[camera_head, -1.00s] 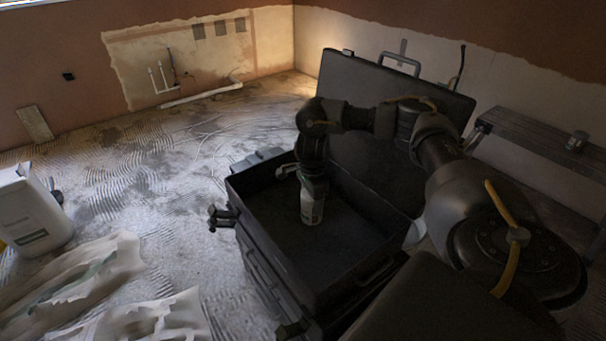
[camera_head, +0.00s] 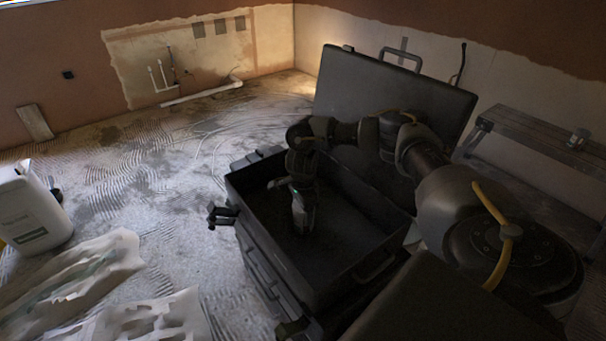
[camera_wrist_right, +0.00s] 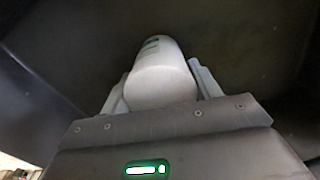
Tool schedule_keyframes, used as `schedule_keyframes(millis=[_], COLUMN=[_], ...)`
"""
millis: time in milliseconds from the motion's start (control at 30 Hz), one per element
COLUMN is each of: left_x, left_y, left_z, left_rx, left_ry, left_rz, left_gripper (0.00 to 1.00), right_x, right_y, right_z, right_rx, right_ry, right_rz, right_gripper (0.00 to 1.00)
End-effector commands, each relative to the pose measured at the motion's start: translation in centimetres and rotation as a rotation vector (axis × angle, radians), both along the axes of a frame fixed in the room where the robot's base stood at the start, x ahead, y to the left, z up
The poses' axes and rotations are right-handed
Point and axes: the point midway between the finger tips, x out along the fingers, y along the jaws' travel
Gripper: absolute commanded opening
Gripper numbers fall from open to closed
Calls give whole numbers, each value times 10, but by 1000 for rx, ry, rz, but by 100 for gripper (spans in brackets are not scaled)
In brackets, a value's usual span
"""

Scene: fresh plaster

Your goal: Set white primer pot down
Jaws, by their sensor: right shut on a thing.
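The white primer pot (camera_wrist_right: 160,78) is a pale cylinder with a green mark, between the two fingers of my right gripper (camera_wrist_right: 160,92) in the right wrist view. The gripper is shut on it. In the head view the right gripper (camera_head: 301,198) reaches down inside the open black case (camera_head: 345,270), with the pot (camera_head: 303,215) mostly shaded and partly hidden by the fingers. The pot looks upright, low in the case. I cannot tell whether it touches the case floor. My left gripper is not in view.
The case's lid (camera_head: 390,100) stands open behind, and its walls surround the gripper. A dark bench (camera_head: 545,140) with a small jar (camera_head: 578,138) stands at right.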

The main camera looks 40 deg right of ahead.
Motion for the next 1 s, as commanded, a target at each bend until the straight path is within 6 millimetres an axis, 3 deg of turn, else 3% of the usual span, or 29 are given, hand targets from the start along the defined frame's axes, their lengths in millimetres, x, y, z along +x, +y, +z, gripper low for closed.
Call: schedule_keyframes(millis=[167, 200, 333, 733, 867, 1000], left_x=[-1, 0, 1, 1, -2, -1], left_y=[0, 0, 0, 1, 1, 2], left_z=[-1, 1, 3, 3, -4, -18], left_rx=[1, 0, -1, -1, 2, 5], left_ry=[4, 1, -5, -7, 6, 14], left_rz=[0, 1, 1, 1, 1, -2], left_gripper=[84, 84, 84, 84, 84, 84], right_x=[0, 0, 0, 0, 1, 1], right_y=[0, 0, 0, 0, 0, 0], right_z=[-3, -2, -2, 6, 28, 64], right_rx=[1, 0, 0, 1, 1, -1], right_ry=[-1, 0, 0, -1, -3, -5], right_rz=[0, 0, 0, 0, 0, 2], right_gripper=[25, 68, 84, 84, 84, 84])
